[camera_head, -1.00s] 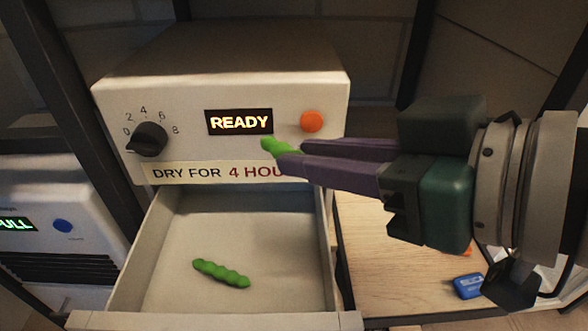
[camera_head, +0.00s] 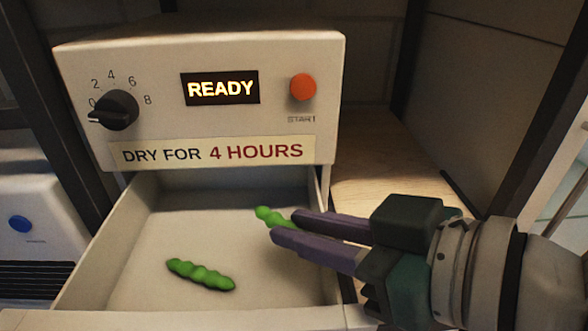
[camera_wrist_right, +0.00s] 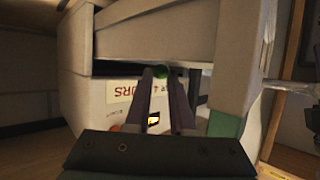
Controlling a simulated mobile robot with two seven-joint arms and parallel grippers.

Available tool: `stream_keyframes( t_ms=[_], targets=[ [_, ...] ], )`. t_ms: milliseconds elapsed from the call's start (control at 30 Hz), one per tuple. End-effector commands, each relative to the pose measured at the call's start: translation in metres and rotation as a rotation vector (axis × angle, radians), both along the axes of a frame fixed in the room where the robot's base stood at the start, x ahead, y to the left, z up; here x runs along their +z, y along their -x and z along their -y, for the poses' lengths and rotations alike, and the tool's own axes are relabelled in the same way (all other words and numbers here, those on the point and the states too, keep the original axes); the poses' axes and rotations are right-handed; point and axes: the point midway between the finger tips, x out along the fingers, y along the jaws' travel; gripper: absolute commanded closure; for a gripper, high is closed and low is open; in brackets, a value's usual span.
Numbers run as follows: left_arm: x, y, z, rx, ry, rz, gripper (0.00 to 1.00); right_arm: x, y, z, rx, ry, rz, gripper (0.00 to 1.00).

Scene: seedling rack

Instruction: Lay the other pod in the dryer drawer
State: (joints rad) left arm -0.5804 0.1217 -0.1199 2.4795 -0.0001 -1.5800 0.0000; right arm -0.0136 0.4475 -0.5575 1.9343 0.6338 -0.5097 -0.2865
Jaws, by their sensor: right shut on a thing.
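One green pod (camera_head: 200,274) lies on the floor of the open dryer drawer (camera_head: 150,230), left of its middle. My right gripper (camera_head: 284,226) is shut on the other green pod (camera_head: 265,214), whose bumpy end sticks out past the purple fingertips. It holds this pod over the right part of the drawer. My left gripper is not in view.
The dryer front has a black dial (camera_head: 114,110) at the left and an orange start button (camera_head: 303,87) at the right. A wooden shelf surface (camera_head: 385,150) lies to the right. A white appliance with a blue button (camera_head: 20,223) stands at the left.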

Motion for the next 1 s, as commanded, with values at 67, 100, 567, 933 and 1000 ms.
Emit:
stream_keyframes(
  t_ms=[67,100,567,933,1000],
  targets=[
    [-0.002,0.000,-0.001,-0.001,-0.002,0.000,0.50,-0.003,0.000,0.000,0.000,0.000,0.000,1.00],
    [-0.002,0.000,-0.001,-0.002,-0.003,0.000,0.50,-0.004,0.000,0.000,0.000,0.000,0.000,1.00],
    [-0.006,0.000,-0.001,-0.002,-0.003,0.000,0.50,-0.012,0.000,0.000,0.000,0.000,0.000,0.70],
    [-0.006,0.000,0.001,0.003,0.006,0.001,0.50,-0.012,0.000,0.000,0.000,0.000,0.000,0.48],
    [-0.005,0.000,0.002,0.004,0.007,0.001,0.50,-0.011,0.000,0.000,0.000,0.000,0.000,0.48]
  ],
)
